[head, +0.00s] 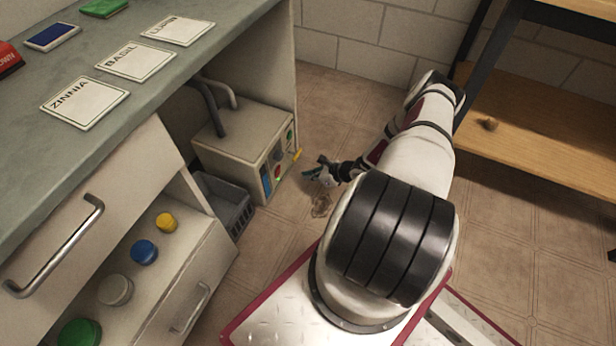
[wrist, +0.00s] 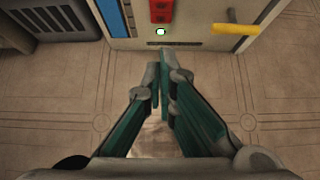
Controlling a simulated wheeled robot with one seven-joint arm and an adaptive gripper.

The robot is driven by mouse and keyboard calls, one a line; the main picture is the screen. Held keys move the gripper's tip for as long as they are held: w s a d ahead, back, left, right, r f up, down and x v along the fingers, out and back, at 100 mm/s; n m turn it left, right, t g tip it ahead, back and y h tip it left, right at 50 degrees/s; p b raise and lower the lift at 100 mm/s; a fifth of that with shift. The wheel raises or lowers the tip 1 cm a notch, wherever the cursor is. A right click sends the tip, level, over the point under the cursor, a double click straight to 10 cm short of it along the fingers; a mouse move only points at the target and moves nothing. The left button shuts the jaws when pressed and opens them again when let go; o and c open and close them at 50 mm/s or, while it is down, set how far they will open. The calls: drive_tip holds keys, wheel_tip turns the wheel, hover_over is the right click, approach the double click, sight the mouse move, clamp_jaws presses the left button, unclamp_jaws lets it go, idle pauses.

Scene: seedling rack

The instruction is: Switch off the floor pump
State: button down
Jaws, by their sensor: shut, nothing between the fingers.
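The floor pump (head: 232,150) is a beige box on the floor under the bench, with grey hoses at its back. Its front panel (wrist: 195,15) fills the top of the wrist view, partly cut off. The panel shows a red switch (wrist: 160,12), a small lit white-green light (wrist: 160,31) under it, a blue strip (wrist: 113,16) to the left and a yellow lever (wrist: 236,29) to the right. The lever also shows in the head view (head: 297,155). My gripper (wrist: 160,76) is shut and empty, low in front of the panel, fingertips apart from it.
A grey crate (head: 234,212) stands on the floor beside the pump. An open drawer (head: 200,240) holding several coloured lids juts out nearby. Seed cards lie on the bench top (head: 215,50). A wooden rack (head: 540,130) stands at right. Floor between is clear.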

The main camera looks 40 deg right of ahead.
sight(279, 174)
drive_tip(key=w+a+f+b, duration=0.3)
drive_tip(key=w+f+b, duration=0.1)
drive_tip(key=w, duration=0.4)
drive_tip(key=shift+w, duration=0.35)
drive_tip(key=shift+a+r, duration=0.1)
drive_tip(key=shift+a, duration=0.05)
drive_tip(key=p, duration=0.1)
drive_tip(key=w+g+p, duration=0.1)
drive_tip(key=shift+a+r+p, duration=0.15)
drive_tip(key=shift+r+p, duration=0.2)
drive_tip(key=shift+s+f+b, duration=0.15)
drive_tip(key=shift+f+b, duration=0.1)
drive_tip(key=shift+b, duration=0.1)
drive_tip(key=shift+r, duration=0.1)
